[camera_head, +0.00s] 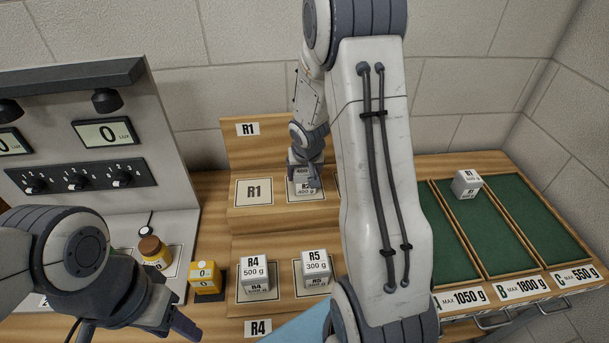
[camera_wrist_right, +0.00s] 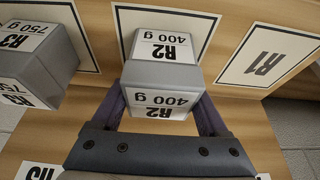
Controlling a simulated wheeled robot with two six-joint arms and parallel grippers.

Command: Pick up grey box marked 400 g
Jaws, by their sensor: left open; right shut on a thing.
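The grey box marked R2 400 g (camera_head: 305,189) is at the upper step of the wooden stand, partly hidden by my right gripper (camera_head: 304,176). In the right wrist view the same box (camera_wrist_right: 163,74) has white labels on its top and front faces. My right gripper (camera_wrist_right: 162,112) is shut on it, with one finger on each side. I cannot tell whether the box touches the step. My left gripper (camera_head: 186,322) is open and empty at the bottom left, well away from the box.
An R3 750 g box (camera_wrist_right: 35,62) stands close beside R2. Boxes R4 (camera_head: 254,276) and R5 (camera_head: 317,270) sit on the lower step. An R1 box (camera_head: 467,184) is in a green-lined tray (camera_head: 513,214).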

